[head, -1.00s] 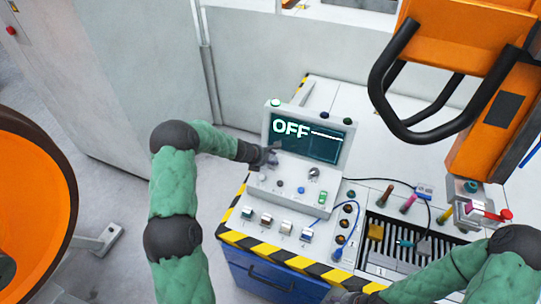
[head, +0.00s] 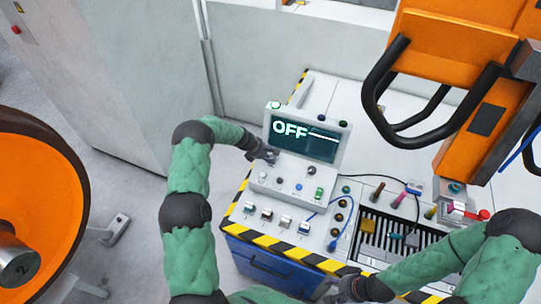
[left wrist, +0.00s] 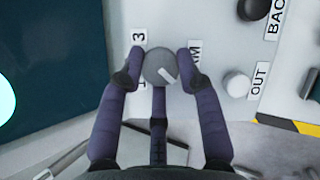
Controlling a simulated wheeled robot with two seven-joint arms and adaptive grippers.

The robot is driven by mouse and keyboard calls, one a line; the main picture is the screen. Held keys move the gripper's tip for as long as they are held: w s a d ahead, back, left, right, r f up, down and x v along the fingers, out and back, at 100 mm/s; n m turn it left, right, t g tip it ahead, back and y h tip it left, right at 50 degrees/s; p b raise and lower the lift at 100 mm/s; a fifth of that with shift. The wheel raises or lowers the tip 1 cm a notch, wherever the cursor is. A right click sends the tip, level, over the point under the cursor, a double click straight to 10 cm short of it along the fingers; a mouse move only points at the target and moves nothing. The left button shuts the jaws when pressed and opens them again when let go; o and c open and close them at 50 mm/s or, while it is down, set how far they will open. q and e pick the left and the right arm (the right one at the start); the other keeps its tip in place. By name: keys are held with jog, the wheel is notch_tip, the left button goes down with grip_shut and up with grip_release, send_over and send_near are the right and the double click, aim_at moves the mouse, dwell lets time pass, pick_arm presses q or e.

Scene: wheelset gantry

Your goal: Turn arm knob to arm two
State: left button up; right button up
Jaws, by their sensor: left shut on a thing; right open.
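The arm knob (left wrist: 161,68) is a round grey dial with a white pointer line, on the white panel in the left wrist view. The line points to the lower right there. My left gripper (left wrist: 162,66) is shut on the knob, a finger on each side. In the head view my left gripper (head: 264,154) is at the console's left end, hiding the knob. My right gripper (head: 348,288) is open near the console's front edge.
The console screen (head: 304,138) reads "OFF". Other knobs and buttons line the panel, including a dark knob (head: 311,170) and green switch (head: 319,193). Rocker switches (head: 267,213) sit in front. A black-handled orange machine (head: 480,60) stands at right.

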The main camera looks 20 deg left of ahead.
pick_arm(q)
jog(key=shift+w+r+m, duration=0.15)
jog(key=shift+m, duration=0.15)
jog(key=o, duration=0.9)
jog(key=shift+o, duration=1.3)
jog(key=shift+d, duration=0.1)
jog(key=v, duration=1.2)
